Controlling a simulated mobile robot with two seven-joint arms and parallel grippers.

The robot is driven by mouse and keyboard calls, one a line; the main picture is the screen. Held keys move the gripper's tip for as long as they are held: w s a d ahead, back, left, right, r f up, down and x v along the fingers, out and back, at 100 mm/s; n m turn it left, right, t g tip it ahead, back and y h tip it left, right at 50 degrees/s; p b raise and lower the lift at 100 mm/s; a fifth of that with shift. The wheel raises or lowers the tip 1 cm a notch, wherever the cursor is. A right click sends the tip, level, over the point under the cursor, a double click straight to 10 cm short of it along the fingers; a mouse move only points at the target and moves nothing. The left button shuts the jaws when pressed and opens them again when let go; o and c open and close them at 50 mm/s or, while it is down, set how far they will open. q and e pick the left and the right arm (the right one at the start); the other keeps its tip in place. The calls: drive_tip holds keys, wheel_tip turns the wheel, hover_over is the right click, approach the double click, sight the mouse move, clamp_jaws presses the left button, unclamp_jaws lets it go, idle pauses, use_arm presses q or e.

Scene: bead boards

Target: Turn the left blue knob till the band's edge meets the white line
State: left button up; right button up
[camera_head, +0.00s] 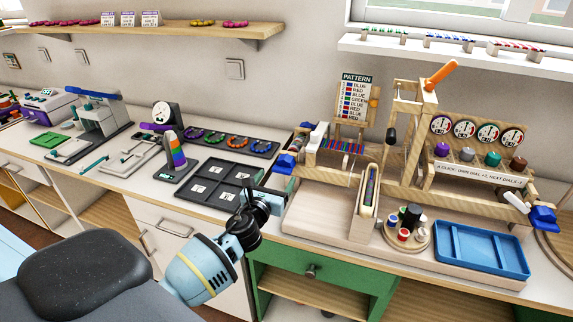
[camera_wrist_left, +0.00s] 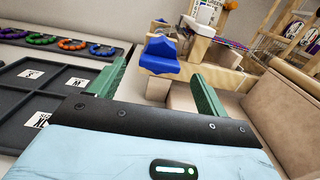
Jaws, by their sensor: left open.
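The left blue knob (camera_head: 286,163) sits at the left end of the wooden bead loom (camera_head: 325,170). In the left wrist view the knob (camera_wrist_left: 160,56) is lobed, on a wooden block, and appears between and just beyond my fingertips. My left gripper (camera_head: 272,190) is in front of and below the knob, apart from it. Its two green fingers (camera_wrist_left: 158,72) are open with nothing between them. I cannot make out the band's edge or the white line at this size. A second blue knob (camera_head: 543,217) is at the far right. My right gripper is not in view.
A black tray with white cards (camera_head: 213,188) lies left of my gripper. A blue tray (camera_head: 483,248) and a round holder of spools (camera_head: 405,236) are farther right.

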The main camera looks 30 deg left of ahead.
sight(284, 167)
use_arm(q)
drive_tip(key=shift+s+d, duration=0.1)
drive_tip(key=b+x, duration=0.1)
drive_tip(key=x, duration=0.5)
drive_tip(key=shift+w+f, duration=0.15)
drive_tip(key=shift+w, duration=0.15)
drive_tip(key=shift+w+a, duration=0.2)
drive_tip(key=shift+w, duration=0.35)
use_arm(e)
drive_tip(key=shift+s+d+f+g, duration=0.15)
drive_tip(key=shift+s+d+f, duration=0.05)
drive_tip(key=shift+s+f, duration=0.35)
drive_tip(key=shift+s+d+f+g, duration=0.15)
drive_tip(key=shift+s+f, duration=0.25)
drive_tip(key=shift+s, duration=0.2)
use_arm(q)
drive_tip(key=c, duration=1)
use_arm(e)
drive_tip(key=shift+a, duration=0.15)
